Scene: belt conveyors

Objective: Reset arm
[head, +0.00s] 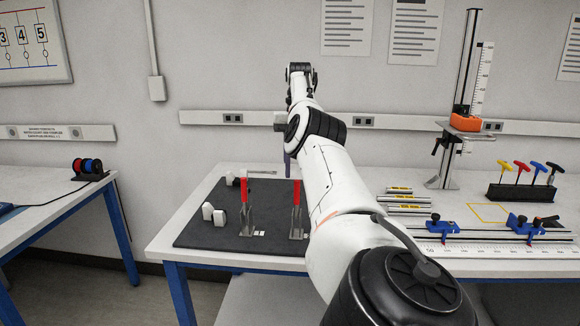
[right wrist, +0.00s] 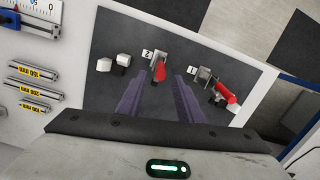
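My right arm reaches up and forward across the middle of the head view, over the workbench. My right gripper (head: 287,165) hangs down behind the arm, with only a strip of purple finger showing. In the right wrist view, the purple fingers of my right gripper (right wrist: 161,75) are spread apart with nothing held between them. Below them is the dark mat (right wrist: 110,35) with two red-handled clamps: one (right wrist: 160,71) shows between the fingers, the other (right wrist: 226,93) lies to the right. My left arm and gripper are in neither view.
On the bench (head: 165,240), the dark mat (head: 195,232) carries red-handled clamps (head: 244,190) (head: 297,193) and white blocks (head: 219,217). To the right are yellow-labelled bars (head: 408,198), a blue-clamped rail (head: 480,232), a height gauge (head: 466,121) and a tool rack (head: 520,193). Another table (head: 50,185) stands left, across a gap.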

